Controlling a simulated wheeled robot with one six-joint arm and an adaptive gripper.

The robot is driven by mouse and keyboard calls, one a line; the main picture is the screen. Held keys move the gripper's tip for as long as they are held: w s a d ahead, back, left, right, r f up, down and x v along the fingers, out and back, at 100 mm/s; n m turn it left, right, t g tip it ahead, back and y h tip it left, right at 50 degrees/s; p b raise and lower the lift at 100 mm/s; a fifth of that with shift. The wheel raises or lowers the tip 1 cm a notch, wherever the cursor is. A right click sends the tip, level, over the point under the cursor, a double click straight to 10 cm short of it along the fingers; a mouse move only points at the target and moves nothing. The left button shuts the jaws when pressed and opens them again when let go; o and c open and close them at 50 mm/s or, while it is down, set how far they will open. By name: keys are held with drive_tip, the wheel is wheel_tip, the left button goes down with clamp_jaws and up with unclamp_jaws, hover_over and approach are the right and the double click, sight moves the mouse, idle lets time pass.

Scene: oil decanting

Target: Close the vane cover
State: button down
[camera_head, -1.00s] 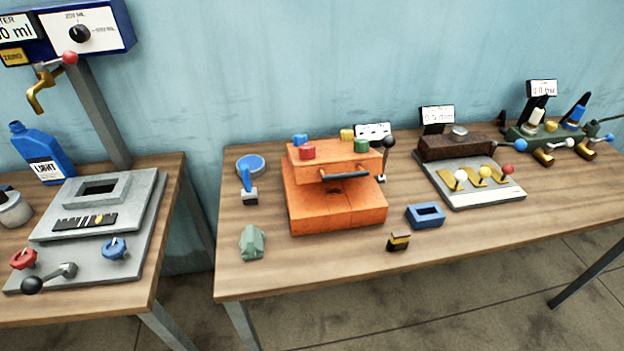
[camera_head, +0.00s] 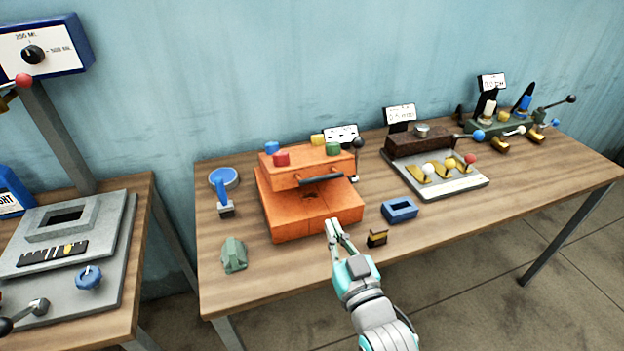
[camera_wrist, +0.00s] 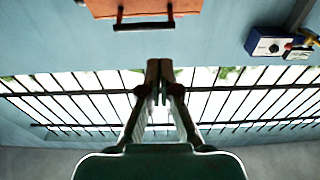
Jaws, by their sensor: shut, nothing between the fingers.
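The orange unit (camera_head: 285,222) stands on the middle table. Its upper orange block, which looks like the vane cover (camera_head: 282,178), has a dark bar handle (camera_head: 321,179) on its front and sits above the wider base; I cannot tell its exact angle. In the wrist view an orange panel (camera_wrist: 190,8) with a dark handle (camera_wrist: 143,25) shows at the top edge. My gripper (camera_head: 332,226) is at the base's front edge, below the handle and apart from it. Its fingers (camera_wrist: 160,68) are shut and empty.
Coloured knobs top the unit, and a black-knobbed lever (camera_head: 357,145) stands at its right. A blue block (camera_head: 399,213), a small black-and-yellow block (camera_head: 377,239) and a green piece (camera_head: 233,256) lie nearby. Bare tabletop (camera_head: 290,285) lies in front. A grey fixture (camera_head: 110,235) is left.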

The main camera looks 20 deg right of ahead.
drive_tip(key=w+r, duration=0.4)
drive_tip(key=r, duration=0.2)
drive_tip(key=w+r, duration=0.1)
drive_tip(key=w, duration=0.9)
drive_tip(key=shift+t, duration=0.3)
drive_tip(key=f, duration=0.2)
drive_tip(key=s+f, duration=0.1)
drive_tip(key=f, duration=0.1)
drive_tip(key=shift+f, duration=0.1)
wheel_tip(320, 180, down, 7)
drive_tip(key=s, duration=0.2)
drive_tip(key=shift+s+f, duration=0.15)
drive_tip(key=shift+s, duration=0.25)
